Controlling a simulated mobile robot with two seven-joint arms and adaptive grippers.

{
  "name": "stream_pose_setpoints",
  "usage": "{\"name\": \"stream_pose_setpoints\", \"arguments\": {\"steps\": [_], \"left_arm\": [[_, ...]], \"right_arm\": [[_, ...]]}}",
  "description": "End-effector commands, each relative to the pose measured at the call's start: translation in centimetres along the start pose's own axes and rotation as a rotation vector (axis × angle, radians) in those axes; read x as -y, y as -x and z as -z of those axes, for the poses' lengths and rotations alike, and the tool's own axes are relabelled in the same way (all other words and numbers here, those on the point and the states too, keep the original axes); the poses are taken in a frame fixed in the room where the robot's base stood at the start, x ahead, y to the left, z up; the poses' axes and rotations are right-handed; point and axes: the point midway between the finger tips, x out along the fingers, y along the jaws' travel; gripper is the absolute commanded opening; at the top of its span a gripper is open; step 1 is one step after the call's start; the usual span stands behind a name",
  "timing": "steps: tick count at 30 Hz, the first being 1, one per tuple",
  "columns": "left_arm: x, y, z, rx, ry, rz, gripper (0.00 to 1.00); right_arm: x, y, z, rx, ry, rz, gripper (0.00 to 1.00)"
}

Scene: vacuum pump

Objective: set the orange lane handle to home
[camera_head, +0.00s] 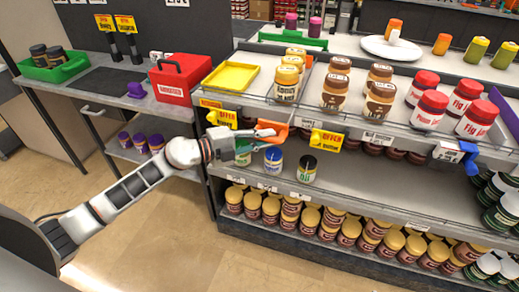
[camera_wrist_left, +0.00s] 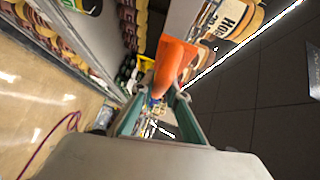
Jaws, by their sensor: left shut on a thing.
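The orange lane handle (camera_head: 273,132) sits on the front edge of the upper shelf, between two yellow lane handles. My left gripper (camera_head: 264,137) reaches it from the left and is shut on it. In the left wrist view the orange handle (camera_wrist_left: 173,62) stands between and beyond the fingertips of the left gripper (camera_wrist_left: 160,92). The fingers hide part of its lower end. My right gripper is in neither view.
Yellow lane handles (camera_head: 222,117) (camera_head: 326,139) flank the orange one, and a blue lane handle (camera_head: 466,155) is further right. Jars (camera_head: 334,94) stand on the shelf above. Loose jars (camera_head: 274,160) stand just below my gripper. A red box (camera_head: 180,77) is on the left table.

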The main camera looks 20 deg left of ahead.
Motion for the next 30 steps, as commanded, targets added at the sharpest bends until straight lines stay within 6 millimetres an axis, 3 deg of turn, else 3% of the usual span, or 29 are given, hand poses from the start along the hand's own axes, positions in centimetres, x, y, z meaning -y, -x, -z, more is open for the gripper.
{"name": "stream_pose_setpoints", "arguments": {"steps": [3,9,23,24,25,30], "left_arm": [[0.4,-1.9,-2.0,0.003,-0.001,0.0,0.0],[0.9,-4.2,-4.3,0.002,0.001,-0.001,0.0],[1.4,-4.8,-5.1,0.005,-0.002,0.0,0.0],[1.4,-4.8,-5.1,0.005,-0.002,0.0,0.24],[1.4,-4.8,-5.0,0.005,-0.002,0.0,0.32],[1.4,-4.8,-4.9,0.002,-0.001,0.0,0.32]], "right_arm": [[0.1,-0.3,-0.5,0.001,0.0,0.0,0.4],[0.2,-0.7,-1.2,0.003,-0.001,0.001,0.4],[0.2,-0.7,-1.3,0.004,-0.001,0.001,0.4],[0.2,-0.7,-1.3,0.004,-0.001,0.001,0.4],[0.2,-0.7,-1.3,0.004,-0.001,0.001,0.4],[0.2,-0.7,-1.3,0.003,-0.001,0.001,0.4]]}}
